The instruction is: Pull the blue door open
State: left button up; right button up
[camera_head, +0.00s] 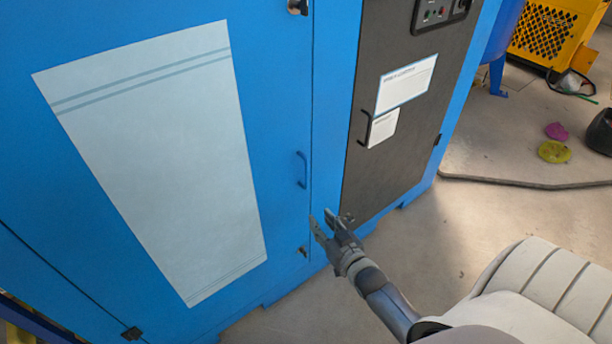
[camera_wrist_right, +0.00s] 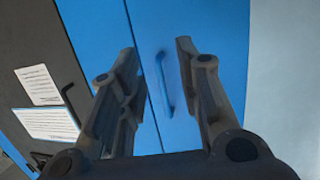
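The blue door (camera_head: 275,120) has a large pale panel and a blue bar handle (camera_head: 302,170) near its right edge. The door looks shut in its frame. My right gripper (camera_head: 321,222) is open and empty, below and to the right of the handle in the head view. In the right wrist view the handle (camera_wrist_right: 165,84) appears between the two open fingers (camera_wrist_right: 160,60), beyond them, and they do not appear to touch it. My left gripper is not in view.
A dark grey panel (camera_head: 385,100) with its own dark handle (camera_head: 363,128) and paper labels stands right of the door. A yellow crate (camera_head: 545,35), a dark bag (camera_head: 600,132) and small pink and yellow-green items lie farther right. The floor before the cabinet is clear.

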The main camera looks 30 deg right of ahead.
jog(key=t, duration=0.2)
send_near(307, 174)
jog(key=shift+h, duration=0.3)
jog(key=w, duration=0.7)
jog(key=w+d, duration=0.1)
jog(key=w, duration=0.2)
jog(key=shift+w, duration=0.3)
grip_shut()
jog(key=shift+s, duration=0.1)
